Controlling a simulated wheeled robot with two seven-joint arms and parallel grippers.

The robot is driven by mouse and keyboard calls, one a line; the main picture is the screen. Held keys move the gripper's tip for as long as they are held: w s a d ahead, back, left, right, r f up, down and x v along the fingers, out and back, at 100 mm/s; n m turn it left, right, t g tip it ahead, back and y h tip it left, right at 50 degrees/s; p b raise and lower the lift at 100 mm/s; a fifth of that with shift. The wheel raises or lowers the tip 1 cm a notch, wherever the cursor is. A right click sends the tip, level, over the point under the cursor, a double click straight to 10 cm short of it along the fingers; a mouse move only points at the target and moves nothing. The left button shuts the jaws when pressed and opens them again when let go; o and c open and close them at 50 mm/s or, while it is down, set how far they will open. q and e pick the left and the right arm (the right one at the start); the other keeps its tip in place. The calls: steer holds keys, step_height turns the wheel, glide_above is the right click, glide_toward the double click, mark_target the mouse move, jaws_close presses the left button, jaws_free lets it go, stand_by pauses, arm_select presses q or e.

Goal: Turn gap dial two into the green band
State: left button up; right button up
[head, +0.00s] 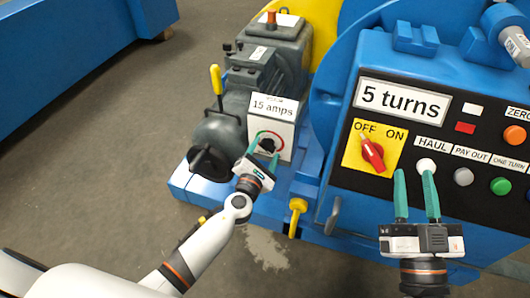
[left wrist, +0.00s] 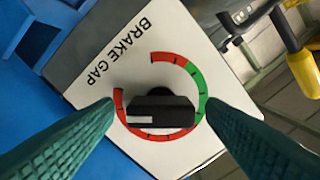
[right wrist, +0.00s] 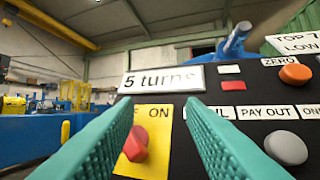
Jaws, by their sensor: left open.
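A black gap dial (left wrist: 160,112) sits on a white plate (left wrist: 105,60) marked BRAKE GAP in the left wrist view. Its white pointer stripe faces left, toward the red part of the ring. The green band (left wrist: 196,85) lies on the ring's right side. In the head view the dial (head: 267,146) is on the box under the "15 amps" display. No dial number is readable. My left gripper (head: 262,158) is open, its fingers on either side of the dial; contact cannot be told. My right gripper (head: 414,171) is open and empty before the control panel.
The black control panel (head: 340,165) has a red switch on a yellow plate (head: 357,152), a "5 turns" display (head: 403,99) and several buttons. A yellow-handled lever (head: 216,80) and a yellow peg (head: 296,215) stand near my left arm. Open floor lies to the left.

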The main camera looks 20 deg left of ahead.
arm_select(q)
steer(key=shift+w, duration=0.2)
steer(key=c, duration=1)
steer(key=shift+n, duration=0.3)
